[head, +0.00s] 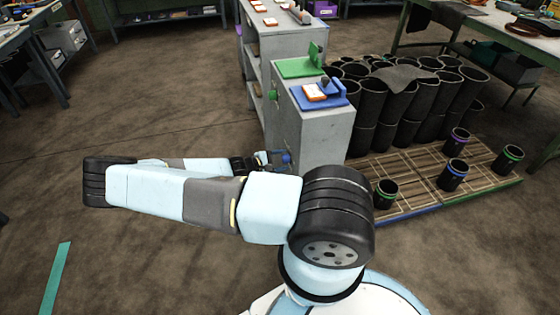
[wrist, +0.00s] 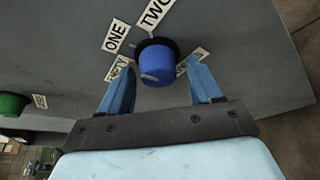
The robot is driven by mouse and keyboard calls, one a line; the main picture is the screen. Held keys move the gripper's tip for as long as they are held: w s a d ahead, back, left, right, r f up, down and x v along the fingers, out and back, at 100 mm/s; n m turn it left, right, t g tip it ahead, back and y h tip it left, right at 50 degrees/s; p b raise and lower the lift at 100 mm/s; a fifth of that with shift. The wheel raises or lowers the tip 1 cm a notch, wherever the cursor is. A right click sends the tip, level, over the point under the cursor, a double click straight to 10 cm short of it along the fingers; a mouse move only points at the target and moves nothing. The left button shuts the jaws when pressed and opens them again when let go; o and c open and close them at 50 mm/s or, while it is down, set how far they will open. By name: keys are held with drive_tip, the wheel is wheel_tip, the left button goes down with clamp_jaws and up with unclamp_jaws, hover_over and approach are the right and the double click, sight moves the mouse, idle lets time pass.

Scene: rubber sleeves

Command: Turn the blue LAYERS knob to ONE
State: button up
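The blue knob (wrist: 158,65) sticks out from the grey cabinet face in the wrist view. A small pale mark shows on its end, low and to the left; I cannot tell surely which label it points to. The ONE label (wrist: 115,37) is up and left of the knob, and the TWO label (wrist: 155,12) is above it. Two more labels are partly hidden behind my fingers. My gripper (wrist: 160,75) is open, with one blue finger on each side of the knob and a visible gap at both. In the head view my gripper (head: 270,160) is at the cabinet's left side.
A green knob (wrist: 12,104) with its own label (wrist: 40,101) is to the left in the wrist view. The grey cabinet (head: 318,130) has green and blue trays on top. Black sleeves (head: 410,105) and pallets stand right of it. The floor at left is clear.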

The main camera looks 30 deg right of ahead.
drive_tip(key=v, duration=1.3)
drive_tip(key=shift+a, duration=0.4)
